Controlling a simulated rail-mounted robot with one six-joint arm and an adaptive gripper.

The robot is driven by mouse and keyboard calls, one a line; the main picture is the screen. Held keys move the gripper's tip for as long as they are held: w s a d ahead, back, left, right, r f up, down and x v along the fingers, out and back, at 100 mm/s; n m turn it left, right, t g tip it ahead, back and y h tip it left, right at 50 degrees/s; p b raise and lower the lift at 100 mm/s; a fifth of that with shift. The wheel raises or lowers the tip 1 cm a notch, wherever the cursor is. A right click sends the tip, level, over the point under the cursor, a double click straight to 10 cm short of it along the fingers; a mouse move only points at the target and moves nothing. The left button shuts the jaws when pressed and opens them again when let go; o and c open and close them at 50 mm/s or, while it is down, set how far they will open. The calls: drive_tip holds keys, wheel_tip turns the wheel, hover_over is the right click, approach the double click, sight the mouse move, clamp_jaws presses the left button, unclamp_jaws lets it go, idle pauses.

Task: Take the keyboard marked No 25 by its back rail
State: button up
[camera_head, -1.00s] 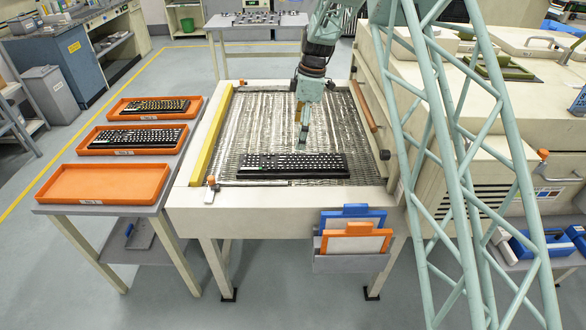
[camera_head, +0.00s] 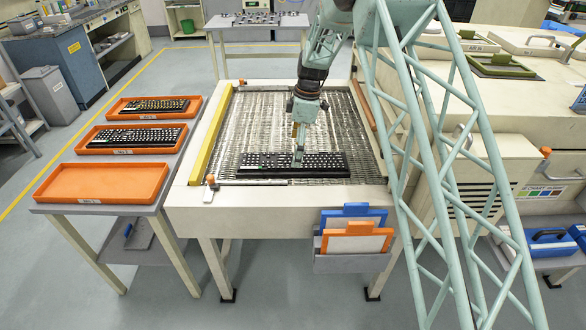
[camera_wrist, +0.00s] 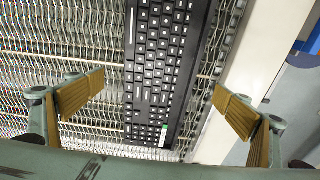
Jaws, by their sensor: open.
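A black keyboard (camera_head: 270,165) lies on the wire-mesh conveyor bed (camera_head: 262,112), near its front edge. It also shows in the wrist view (camera_wrist: 160,70), running lengthwise between my fingers, with a small pale green-edged label (camera_wrist: 163,136) near one end. I cannot read a number on it. My gripper (camera_head: 298,160) points down over the keyboard, right of its middle. In the wrist view my gripper (camera_wrist: 160,100) is open, one tan-padded finger on each side of the keyboard, both apart from it.
Orange trays stand on the left table: two hold keyboards (camera_head: 150,107) (camera_head: 133,138), the front tray (camera_head: 103,183) is empty. A yellow rail (camera_head: 211,135) borders the bed's left side. Blue and orange frames (camera_head: 352,225) hang in a front holder. A machine (camera_head: 500,110) stands at right.

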drive_tip(key=shift+f, duration=0.15)
drive_tip(key=shift+a+f+b, duration=0.2)
drive_tip(key=shift+f+b, duration=0.15)
drive_tip(key=shift+f, duration=0.9)
drive_tip(key=shift+a+f+b, duration=0.2)
drive_tip(key=shift+f+b, duration=0.1)
drive_tip(key=shift+f, duration=0.95)
drive_tip(key=shift+c, duration=0.3)
drive_tip(key=c, duration=1.2)
